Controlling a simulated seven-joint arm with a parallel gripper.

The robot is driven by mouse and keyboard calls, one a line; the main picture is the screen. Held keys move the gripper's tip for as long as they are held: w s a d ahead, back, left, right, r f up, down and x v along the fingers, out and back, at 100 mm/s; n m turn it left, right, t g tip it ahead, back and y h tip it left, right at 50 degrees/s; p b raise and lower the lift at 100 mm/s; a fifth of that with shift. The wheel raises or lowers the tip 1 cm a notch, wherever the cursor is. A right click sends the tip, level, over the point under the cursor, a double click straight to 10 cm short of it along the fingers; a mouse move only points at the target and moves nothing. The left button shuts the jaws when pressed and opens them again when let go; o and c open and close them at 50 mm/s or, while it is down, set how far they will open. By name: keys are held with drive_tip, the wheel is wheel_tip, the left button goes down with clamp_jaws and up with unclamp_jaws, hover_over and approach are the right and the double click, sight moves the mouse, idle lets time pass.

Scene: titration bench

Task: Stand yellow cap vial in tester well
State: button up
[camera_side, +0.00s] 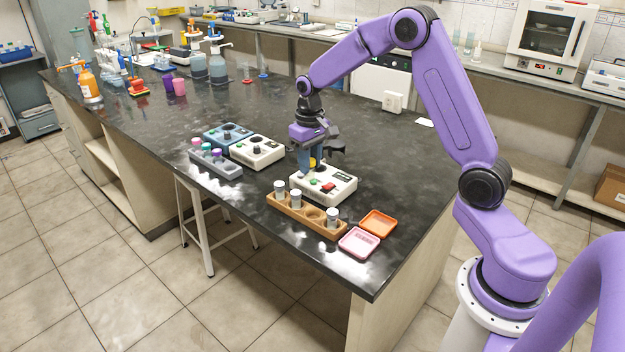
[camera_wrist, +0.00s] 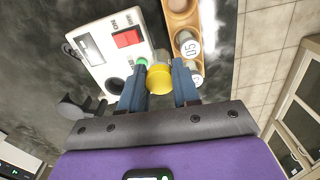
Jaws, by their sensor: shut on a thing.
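My gripper (camera_side: 312,166) is shut on the yellow cap vial, with the yellow cap (camera_wrist: 160,79) between its two blue fingers in the wrist view. In the side view a bit of the yellow cap (camera_side: 313,162) shows between the fingers; the vial body is mostly hidden. The white tester (camera_side: 338,191) lies just below my gripper. In the wrist view the tester (camera_wrist: 105,50) shows a display, a red switch and a green button. Its dark round well (camera_wrist: 115,85) is left of the held vial. I cannot tell the vial's height above the tester.
A wooden rack (camera_side: 306,215) with white-capped vials and an empty hole stands in front of the tester. Pink (camera_side: 358,242) and orange (camera_side: 378,223) trays lie right of it. Another white tester (camera_side: 257,151), a blue tester (camera_side: 227,137) and a grey rack (camera_side: 216,163) stand left.

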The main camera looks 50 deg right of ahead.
drive_tip(key=shift+m, duration=0.9)
drive_tip(key=shift+w+d+f, duration=0.55)
drive_tip(key=shift+w+d, duration=0.4)
drive_tip(key=shift+d, duration=0.85)
drive_tip(key=shift+w+d+f, duration=0.55)
drive_tip(key=shift+w+d, duration=0.45)
drive_tip(key=shift+d, duration=0.8)
drive_tip(key=shift+w+d+f, duration=0.55)
drive_tip(key=shift+w+d, duration=0.4)
drive_tip(key=shift+d, duration=0.85)
drive_tip(key=shift+f, duration=1.7)
drive_tip(key=o, duration=1.3)
drive_tip(key=shift+o, duration=0.2)
drive_tip(key=shift+r, duration=3)
